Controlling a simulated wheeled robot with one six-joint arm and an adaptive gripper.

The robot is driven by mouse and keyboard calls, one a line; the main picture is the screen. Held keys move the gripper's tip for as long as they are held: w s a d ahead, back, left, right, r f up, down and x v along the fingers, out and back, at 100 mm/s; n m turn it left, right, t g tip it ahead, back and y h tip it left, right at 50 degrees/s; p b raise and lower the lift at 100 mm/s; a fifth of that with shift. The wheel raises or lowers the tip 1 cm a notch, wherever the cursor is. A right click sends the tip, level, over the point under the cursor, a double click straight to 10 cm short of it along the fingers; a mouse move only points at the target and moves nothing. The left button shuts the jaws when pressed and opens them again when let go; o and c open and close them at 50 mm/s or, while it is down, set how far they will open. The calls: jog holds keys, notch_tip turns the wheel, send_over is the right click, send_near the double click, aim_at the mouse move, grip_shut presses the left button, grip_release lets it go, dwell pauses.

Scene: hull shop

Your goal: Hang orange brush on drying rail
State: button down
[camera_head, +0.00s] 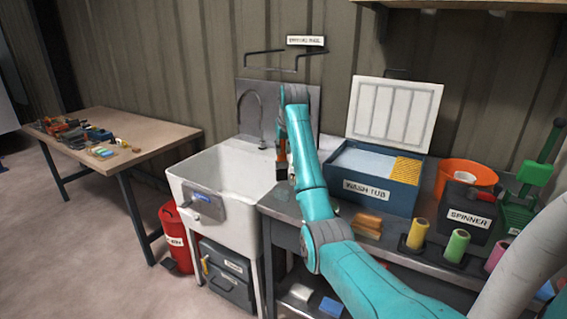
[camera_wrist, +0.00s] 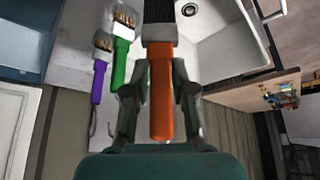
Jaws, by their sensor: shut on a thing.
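My gripper (camera_wrist: 161,85) is shut on the orange brush (camera_wrist: 161,110), its fingers on either side of the handle. The brush's dark bristles point to the top of the wrist view, over the white sink (camera_wrist: 205,45). In the head view my gripper (camera_head: 282,150) is above the right side of the sink, partly hidden by my arm; a bit of orange shows there. The drying rail (camera_head: 281,69), a thin black wall-mounted bar under a label (camera_head: 305,41), is above it. A green brush (camera_wrist: 119,65) and a purple brush (camera_wrist: 98,80) are beside the sink in the wrist view.
The wash tub (camera_head: 370,197) with its raised white lid (camera_head: 394,108) stands right of the sink. An orange bucket (camera_head: 467,176), a spinner (camera_head: 468,215) and several coloured rolls share that counter. A wooden table (camera_head: 150,130) with small items is at left. The wall around the rail looks clear.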

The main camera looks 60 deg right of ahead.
aim_at(282, 166)
jog(key=shift+f, duration=2.35)
jog(key=c, duration=1)
grip_release()
jog(key=shift+o, duration=0.2)
